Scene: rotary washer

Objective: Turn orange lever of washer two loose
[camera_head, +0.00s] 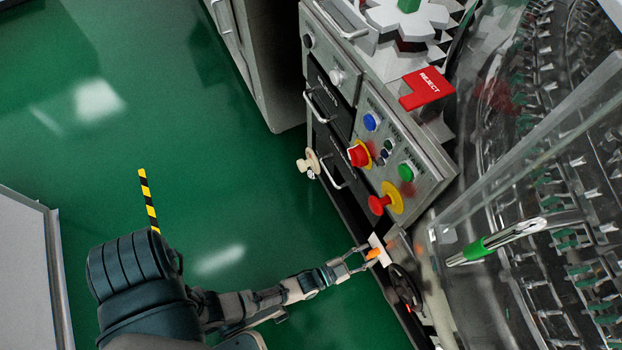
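The small orange lever (373,254) sits on a pale plate low on the front of the washer machine, right of the picture's middle. My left arm reaches in from the lower left, and its gripper (368,257) is at the lever. Its two thin fingers are spread apart, with the tips on either side of the orange lever or just short of it. I cannot tell whether they touch it. My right gripper is not in view.
A control panel with a red knob (359,156), a red emergency button (378,205) and blue and green buttons stands just above the lever. A black handwheel (405,286) is close to the lower right. A transparent cover with a green handle (490,243) is at right. Green floor is open at left.

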